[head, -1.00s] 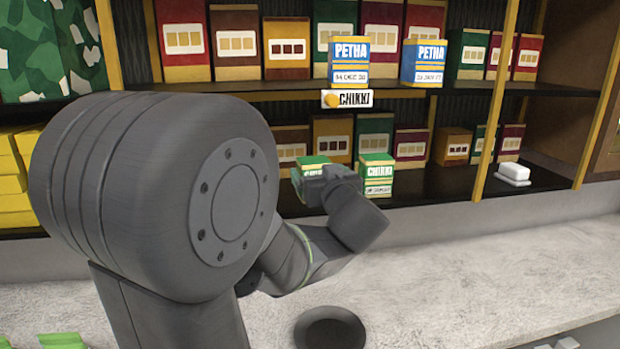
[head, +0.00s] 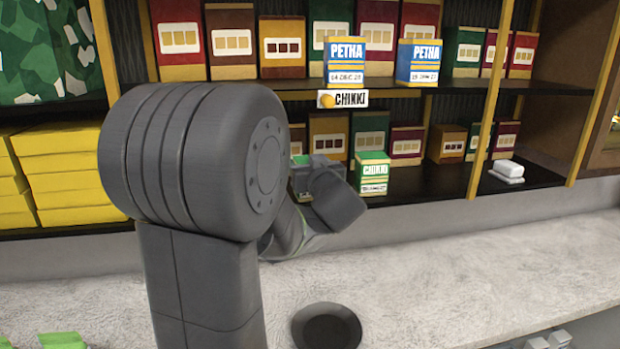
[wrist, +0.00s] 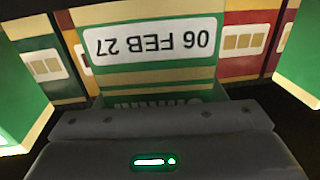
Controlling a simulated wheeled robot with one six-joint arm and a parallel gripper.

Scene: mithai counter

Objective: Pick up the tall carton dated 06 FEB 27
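In the wrist view, a carton (wrist: 155,76) with a white label reading 06 FEB 27, upside down in the picture, fills the top centre. Part of its CHIKKI lettering shows just beyond my gripper's dark body (wrist: 160,140). In the head view, my gripper (head: 312,176) is at the lower shelf, in front of a green carton (head: 299,160) that it mostly hides. My fingers are hidden, so I cannot see whether they are open or shut on the carton. A green CHIKKI carton (head: 372,173) stands just to the right; its date is too small to read.
In the wrist view, green cartons flank closely at left (wrist: 18,112) and right (wrist: 302,62). A shelf divider (head: 487,110) and a white dish (head: 507,171) are further right. PETHA cartons (head: 345,62) stand on the shelf above. A dark round dish (head: 327,326) lies on the counter.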

